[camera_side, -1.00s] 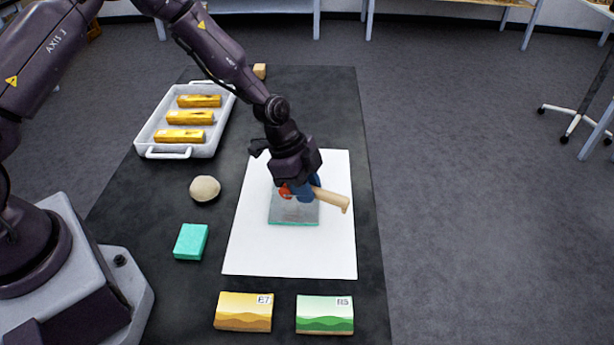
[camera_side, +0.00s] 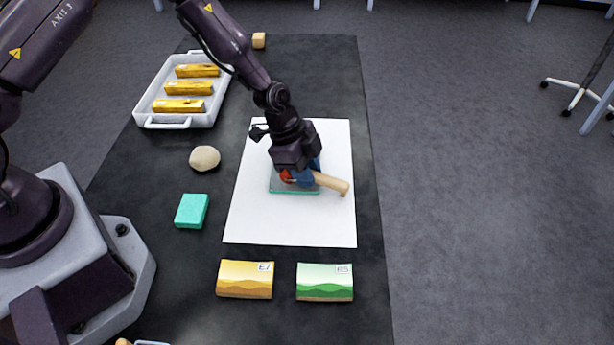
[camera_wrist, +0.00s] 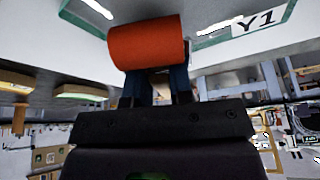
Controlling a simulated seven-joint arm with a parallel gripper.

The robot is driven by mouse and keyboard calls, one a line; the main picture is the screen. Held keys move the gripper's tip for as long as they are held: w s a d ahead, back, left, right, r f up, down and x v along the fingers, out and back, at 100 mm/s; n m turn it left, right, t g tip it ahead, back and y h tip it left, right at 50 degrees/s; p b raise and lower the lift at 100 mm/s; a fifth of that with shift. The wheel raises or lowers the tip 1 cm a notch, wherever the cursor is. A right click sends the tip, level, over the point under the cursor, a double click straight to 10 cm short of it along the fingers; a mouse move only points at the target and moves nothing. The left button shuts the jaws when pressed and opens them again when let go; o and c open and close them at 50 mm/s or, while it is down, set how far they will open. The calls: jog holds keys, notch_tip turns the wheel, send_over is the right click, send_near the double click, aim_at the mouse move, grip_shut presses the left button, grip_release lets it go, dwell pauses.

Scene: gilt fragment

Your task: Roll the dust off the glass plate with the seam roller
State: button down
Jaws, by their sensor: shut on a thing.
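The seam roller has a red drum and a pale wooden handle (camera_side: 331,183). My gripper (camera_side: 302,177) is shut on it, with the handle sticking out to the right. The drum (camera_wrist: 148,42) fills the upper middle of the wrist view, in front of my fingers. The glass plate (camera_side: 274,185) is grey with a teal edge and lies flat on the white sheet. The drum is over the plate's near part; I cannot tell whether it touches. My gripper hides most of the plate. A green-edged corner marked Y1 (camera_wrist: 255,21) shows in the wrist view. Dust cannot be made out.
The white sheet (camera_side: 290,225) lies on the dark table. A white tray (camera_side: 168,124) holding gold bars stands at far left. A beige lump (camera_side: 205,158) and teal block (camera_side: 191,211) lie left. Yellow (camera_side: 245,279) and green (camera_side: 325,282) cards lie in front.

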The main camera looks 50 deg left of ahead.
jog(key=shift+w+a+r, duration=0.1)
jog(key=shift+w+a, duration=0.4)
notch_tip(320, 180, up, 8)
jog(key=shift+s+d, duration=0.1)
jog(key=shift+d, duration=0.05)
dwell(0.6)
